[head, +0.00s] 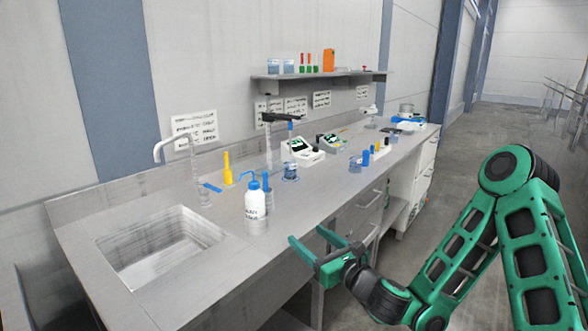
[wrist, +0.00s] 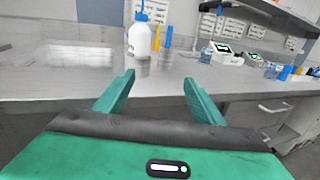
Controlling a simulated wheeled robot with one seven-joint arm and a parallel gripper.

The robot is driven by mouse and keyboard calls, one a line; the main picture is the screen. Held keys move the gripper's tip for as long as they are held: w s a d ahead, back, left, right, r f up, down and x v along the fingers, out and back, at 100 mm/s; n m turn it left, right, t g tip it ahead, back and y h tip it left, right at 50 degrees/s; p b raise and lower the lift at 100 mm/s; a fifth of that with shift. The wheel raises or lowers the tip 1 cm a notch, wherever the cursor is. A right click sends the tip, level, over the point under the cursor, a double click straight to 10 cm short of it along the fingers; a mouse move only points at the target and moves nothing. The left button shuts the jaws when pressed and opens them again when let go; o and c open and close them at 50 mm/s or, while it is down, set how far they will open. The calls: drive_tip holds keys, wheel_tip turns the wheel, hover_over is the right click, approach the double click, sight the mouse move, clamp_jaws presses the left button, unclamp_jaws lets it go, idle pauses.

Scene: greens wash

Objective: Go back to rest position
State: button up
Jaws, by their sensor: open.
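My gripper (head: 309,245) is green and dark grey, and it is held in front of the counter's front edge in the head view. In the wrist view my gripper (wrist: 158,92) has its two fingers spread apart with nothing between them. The grey counter (head: 200,291) lies beyond the fingertips. My green arm reaches in from the right side of the head view, with its elbow raised over the floor.
A white wash bottle (head: 255,204) with a blue top stands near the sink (head: 160,250). Yellow and blue items, white instruments (head: 302,151) and a beaker (head: 290,172) stand farther along. A shelf (head: 320,80) hangs on the wall. Floor at right is open.

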drive_tip(key=s+a+n+g+y, duration=0.45)
drive_tip(key=s+n, duration=0.25)
drive_tip(key=n, duration=0.6)
drive_tip(key=s+d+f+n+g+h, duration=0.5)
drive_tip(key=d+f+n, duration=0.2)
drive_tip(key=d+n, duration=0.25)
drive_tip(key=s+d+r+n+g+h, duration=0.1)
drive_tip(key=s+d+h, duration=0.35)
drive_tip(key=d, duration=0.65)
drive_tip(key=s+d+r+n+g+h, duration=0.1)
drive_tip(key=s+d+g+h, duration=0.3)
drive_tip(key=d, duration=0.7)
drive_tip(key=s+d+r, duration=0.3)
drive_tip(key=s+d, duration=0.2)
drive_tip(key=s, duration=0.4)
drive_tip(key=s+d+r+m, duration=0.1)
drive_tip(key=s+d+r, duration=0.2)
drive_tip(key=s, duration=0.5)
drive_tip(key=shift+s+d+r+g+h, duration=0.15)
drive_tip(key=shift+s+d+g+h, duration=0.2)
drive_tip(key=shift+d, duration=0.5)
drive_tip(key=shift+m, duration=0.25)
